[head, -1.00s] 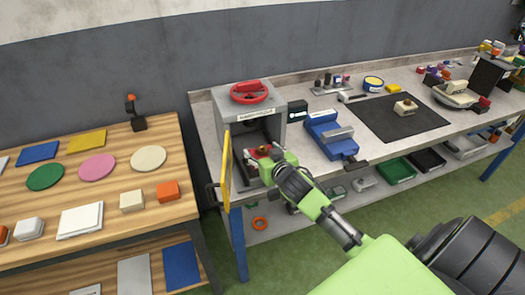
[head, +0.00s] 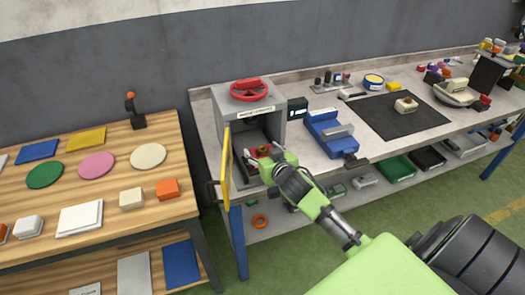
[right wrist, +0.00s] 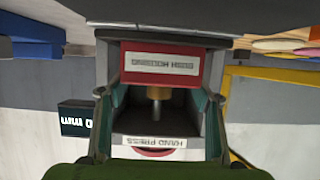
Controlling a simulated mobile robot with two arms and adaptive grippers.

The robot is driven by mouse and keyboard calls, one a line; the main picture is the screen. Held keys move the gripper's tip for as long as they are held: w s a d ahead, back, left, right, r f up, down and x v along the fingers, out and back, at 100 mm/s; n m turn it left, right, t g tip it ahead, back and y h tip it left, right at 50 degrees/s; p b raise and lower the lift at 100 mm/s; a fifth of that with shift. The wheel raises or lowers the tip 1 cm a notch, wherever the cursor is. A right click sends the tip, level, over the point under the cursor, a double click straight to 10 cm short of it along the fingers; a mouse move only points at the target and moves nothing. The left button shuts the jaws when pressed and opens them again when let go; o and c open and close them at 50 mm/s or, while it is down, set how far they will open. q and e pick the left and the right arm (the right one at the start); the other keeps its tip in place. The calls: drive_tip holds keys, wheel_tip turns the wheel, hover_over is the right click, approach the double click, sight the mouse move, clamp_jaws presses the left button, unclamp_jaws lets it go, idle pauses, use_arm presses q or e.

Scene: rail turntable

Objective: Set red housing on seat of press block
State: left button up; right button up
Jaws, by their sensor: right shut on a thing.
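The red housing (head: 263,151) is between the fingers of my right gripper (head: 269,160), at the open front of the press block. In the right wrist view the red housing (right wrist: 160,63) bears a label, upside down there, and a finger closes on each side of it. The press block (head: 273,107) is a grey box with a dark inside. A brass-coloured ram (right wrist: 157,108) shows beyond the housing. The seat is hidden behind the gripper and housing, so I cannot tell whether the housing touches it. My left gripper is not in view.
A red handwheel (head: 251,90) tops the press block. Its yellow door (head: 226,167) stands open at the left, close to my gripper. A blue vise (head: 331,134) and a black mat (head: 398,115) lie to the right. A wooden table (head: 110,175) stands left.

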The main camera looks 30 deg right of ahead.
drive_tip(key=shift+f, duration=0.1)
idle(0.3)
drive_tip(key=o, duration=1.8)
drive_tip(key=shift+c, duration=0.2)
